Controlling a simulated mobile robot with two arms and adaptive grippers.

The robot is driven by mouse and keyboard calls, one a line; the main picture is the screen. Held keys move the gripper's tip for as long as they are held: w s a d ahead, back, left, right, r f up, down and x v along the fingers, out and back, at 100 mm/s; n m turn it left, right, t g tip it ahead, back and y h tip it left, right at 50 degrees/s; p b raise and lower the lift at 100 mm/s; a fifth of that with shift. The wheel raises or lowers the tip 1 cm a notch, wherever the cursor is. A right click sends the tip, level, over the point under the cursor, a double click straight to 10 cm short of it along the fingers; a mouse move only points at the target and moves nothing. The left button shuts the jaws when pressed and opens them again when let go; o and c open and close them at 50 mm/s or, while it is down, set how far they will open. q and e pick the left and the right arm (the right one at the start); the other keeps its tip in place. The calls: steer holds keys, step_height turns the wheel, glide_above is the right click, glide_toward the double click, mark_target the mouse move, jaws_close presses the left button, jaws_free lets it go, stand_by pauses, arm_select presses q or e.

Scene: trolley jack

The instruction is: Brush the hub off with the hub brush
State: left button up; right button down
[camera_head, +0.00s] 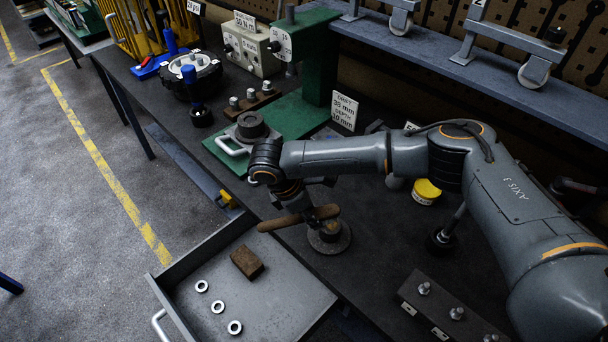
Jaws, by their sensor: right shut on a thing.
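The hub (339,246) is a dark round flanged piece with a raised centre, sitting on the dark bench top. The hub brush (276,224) shows as a brown wooden handle lying nearly level, its right end over the hub's rear edge. My right gripper (300,208) is shut on the brush from above, just left of and behind the hub's centre. The bristles cannot be made out, so I cannot tell whether they touch the hub. My left gripper is not in view.
An open grey drawer (285,305) juts out in front, holding a brown block (247,262) and three metal rings (218,306). A green press (318,70) stands behind. A yellow-lidded tin (427,190) and a dark block with studs (440,310) stand at right.

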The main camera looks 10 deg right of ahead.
steer(key=shift+w+a+r+n, duration=0.2)
steer(key=shift+w+r+n, duration=0.2)
steer(key=shift+w, duration=0.25)
steer(key=shift+s+a, duration=0.1)
steer(key=shift+s, duration=0.1)
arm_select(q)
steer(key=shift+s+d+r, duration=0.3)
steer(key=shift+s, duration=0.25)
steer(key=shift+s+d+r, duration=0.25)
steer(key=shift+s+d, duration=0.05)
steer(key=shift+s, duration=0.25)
